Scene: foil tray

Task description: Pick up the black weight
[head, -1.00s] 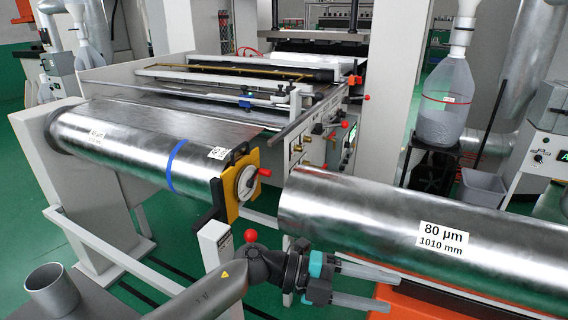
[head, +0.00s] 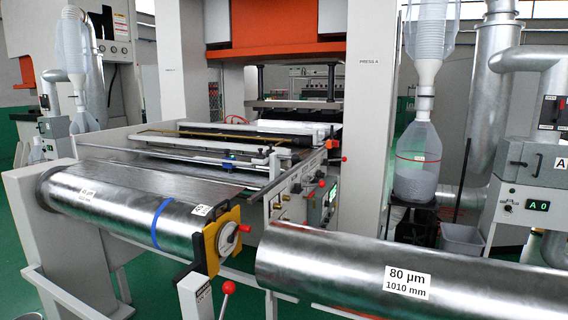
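I cannot make out a black weight for certain in the head view. A foil roll (head: 115,205) with a blue band lies on the left stand. At its right end is a yellow bracket (head: 213,246) with a round white dial (head: 228,236), a red knob and black parts. A larger foil roll (head: 330,268) labelled 80 µm, 1010 mm lies at the lower right. Neither of my grippers is in view.
The press machine (head: 362,110) with its foil bed fills the middle. A red-knobbed lever (head: 228,288) stands in front of the bracket. A clear granule bottle (head: 417,165), a grey bin (head: 462,240) and a cabinet reading A0 (head: 535,190) stand at the right.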

